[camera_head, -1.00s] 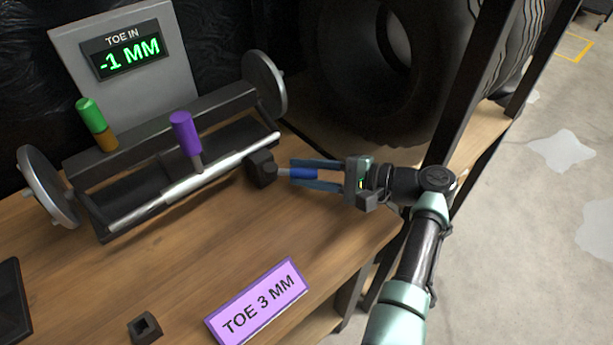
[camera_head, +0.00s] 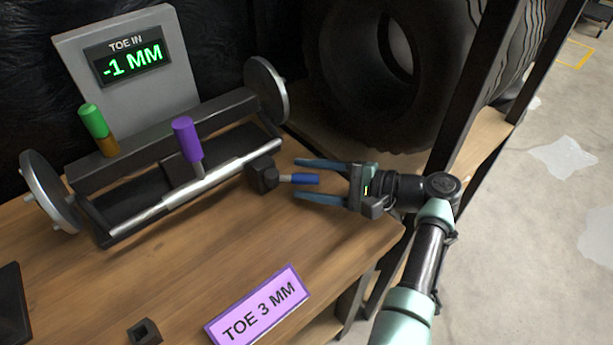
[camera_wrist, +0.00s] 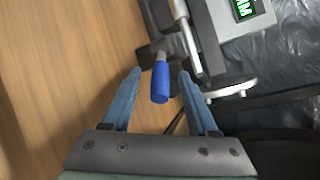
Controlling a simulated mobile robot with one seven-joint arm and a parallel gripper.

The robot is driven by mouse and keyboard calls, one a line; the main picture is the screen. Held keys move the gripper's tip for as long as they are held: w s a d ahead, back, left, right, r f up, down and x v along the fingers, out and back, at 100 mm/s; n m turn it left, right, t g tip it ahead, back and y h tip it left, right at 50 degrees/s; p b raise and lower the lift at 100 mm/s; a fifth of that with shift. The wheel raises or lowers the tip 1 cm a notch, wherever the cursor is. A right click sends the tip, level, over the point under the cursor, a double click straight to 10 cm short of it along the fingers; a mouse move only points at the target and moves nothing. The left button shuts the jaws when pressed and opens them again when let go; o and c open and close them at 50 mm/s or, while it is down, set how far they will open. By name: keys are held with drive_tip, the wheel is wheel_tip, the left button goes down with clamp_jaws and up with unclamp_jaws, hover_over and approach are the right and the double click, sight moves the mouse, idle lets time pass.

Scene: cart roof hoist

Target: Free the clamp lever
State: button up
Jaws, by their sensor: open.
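A short lever with a blue grip (camera_head: 305,179) sticks out to the right from a dark block (camera_head: 264,178) at the right end of the toe rig (camera_head: 190,158). My gripper (camera_head: 298,179) is open. One finger is on each side of the blue grip, with gaps between. In the wrist view the blue grip (camera_wrist: 160,82) lies between the two spread fingers (camera_wrist: 160,73). A purple handle (camera_head: 187,139) stands on the rig's silver rod, and a green handle (camera_head: 93,121) stands at its left. Which of these is the clamp lever is not labelled.
A display (camera_head: 130,60) behind the rig reads "TOE IN -1 MM". A purple "TOE 3 MM" sign (camera_head: 258,306) and a small dark socket block (camera_head: 145,332) are at the bench front. A large tyre (camera_head: 395,75) and dark posts stand behind my arm.

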drive_tip(key=p+v, duration=0.1)
drive_tip(key=v, duration=1.1)
drive_tip(key=shift+s+d, duration=0.15)
drive_tip(key=shift+s, duration=0.05)
